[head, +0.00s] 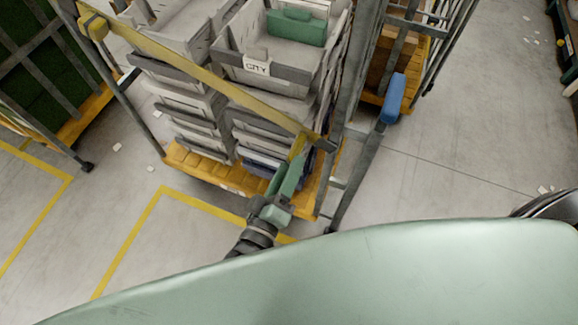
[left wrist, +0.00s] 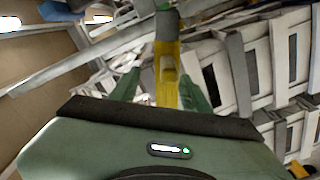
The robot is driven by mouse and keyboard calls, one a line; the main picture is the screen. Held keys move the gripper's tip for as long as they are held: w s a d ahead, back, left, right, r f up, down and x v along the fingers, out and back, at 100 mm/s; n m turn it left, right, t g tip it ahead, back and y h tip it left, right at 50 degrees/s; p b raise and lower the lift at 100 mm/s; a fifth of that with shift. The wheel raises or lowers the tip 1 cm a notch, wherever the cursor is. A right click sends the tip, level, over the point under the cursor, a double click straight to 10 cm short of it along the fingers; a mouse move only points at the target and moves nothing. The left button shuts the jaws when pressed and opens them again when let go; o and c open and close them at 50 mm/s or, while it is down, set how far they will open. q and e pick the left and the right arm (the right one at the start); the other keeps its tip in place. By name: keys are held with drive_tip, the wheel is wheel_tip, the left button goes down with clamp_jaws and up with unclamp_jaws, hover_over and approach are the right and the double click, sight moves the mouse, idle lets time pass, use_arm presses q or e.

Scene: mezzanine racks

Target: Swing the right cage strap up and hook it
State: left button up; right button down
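A yellow strap (head: 215,82) runs slantwise across the front of a roll cage, from the left post down to the right post (head: 343,75). A dark fitting shows at its right end, and I cannot tell whether it is hooked there. A short yellow end piece (head: 298,146) hangs beside that end. My left gripper (head: 288,175) is just below it. In the left wrist view, the yellow end piece (left wrist: 167,75) stands between the spread green fingers of my left gripper (left wrist: 160,88), with a clear gap at the left finger. My right gripper is not in view.
Grey totes (head: 185,105) fill the cage on its orange base (head: 205,172). A green box (head: 296,28) lies in the top tote. A blue-ended bar (head: 393,98) stands right of the cage. Other cages stand left and behind. Floor at the right is mostly clear.

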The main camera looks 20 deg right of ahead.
use_arm(q)
drive_tip(key=p+v, duration=0.2)
drive_tip(key=v, duration=0.7)
drive_tip(key=shift+p, duration=0.35)
idle(0.3)
idle(0.4)
